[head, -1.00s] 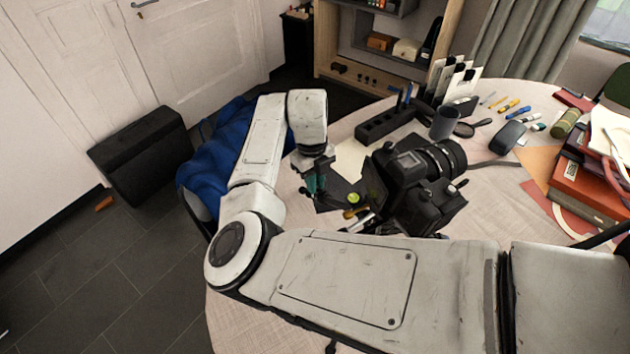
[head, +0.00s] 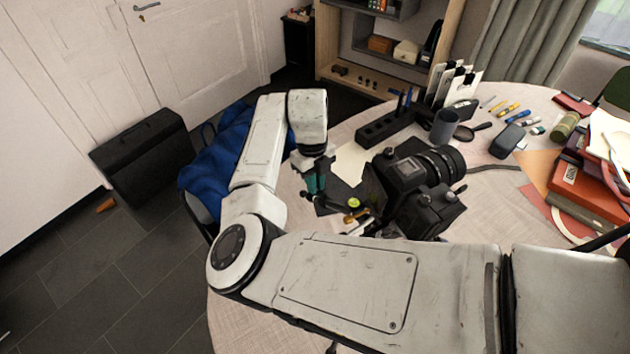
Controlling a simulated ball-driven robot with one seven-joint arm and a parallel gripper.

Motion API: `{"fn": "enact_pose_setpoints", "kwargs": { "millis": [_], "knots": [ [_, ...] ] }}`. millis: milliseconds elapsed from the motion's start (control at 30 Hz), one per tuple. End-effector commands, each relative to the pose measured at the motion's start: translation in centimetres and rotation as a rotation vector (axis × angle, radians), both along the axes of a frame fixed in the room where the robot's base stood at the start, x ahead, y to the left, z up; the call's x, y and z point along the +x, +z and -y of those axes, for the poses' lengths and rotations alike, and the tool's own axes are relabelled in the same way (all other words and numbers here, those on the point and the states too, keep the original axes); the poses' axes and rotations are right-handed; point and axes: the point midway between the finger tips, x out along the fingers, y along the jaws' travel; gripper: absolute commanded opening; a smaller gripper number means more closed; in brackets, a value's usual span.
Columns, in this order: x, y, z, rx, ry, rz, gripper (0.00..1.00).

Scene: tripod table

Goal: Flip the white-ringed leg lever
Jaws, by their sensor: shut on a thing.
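A black camera (head: 405,190) stands on the table on a tripod that is mostly hidden behind the camera and my arm. Small brass and pale metal parts (head: 357,217) show below its left side, with a yellow-green round piece (head: 354,203) beside them. My gripper (head: 316,190) points down just left of these parts, by dark pieces that seem to belong to the tripod. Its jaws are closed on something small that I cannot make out. No white ring or lever can be told apart at this size.
The round table (head: 255,310) carries a dark block holder (head: 385,128), a grey mug (head: 445,126), a magnifier (head: 475,130), a dark pouch (head: 507,140), pens and red books (head: 585,190). My forearm covers the table's front. A blue cloth (head: 215,165) hangs at the left.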

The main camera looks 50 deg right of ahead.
Motion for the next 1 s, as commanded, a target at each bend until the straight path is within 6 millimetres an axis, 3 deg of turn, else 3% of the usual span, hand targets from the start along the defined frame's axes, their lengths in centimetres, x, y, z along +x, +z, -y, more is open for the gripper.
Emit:
{"fn": "enact_pose_setpoints", "kwargs": {
  "millis": [1000],
  "knots": [
    [-0.4,1.6,-0.1,0.000,-0.001,0.000,0.00]
  ]
}}
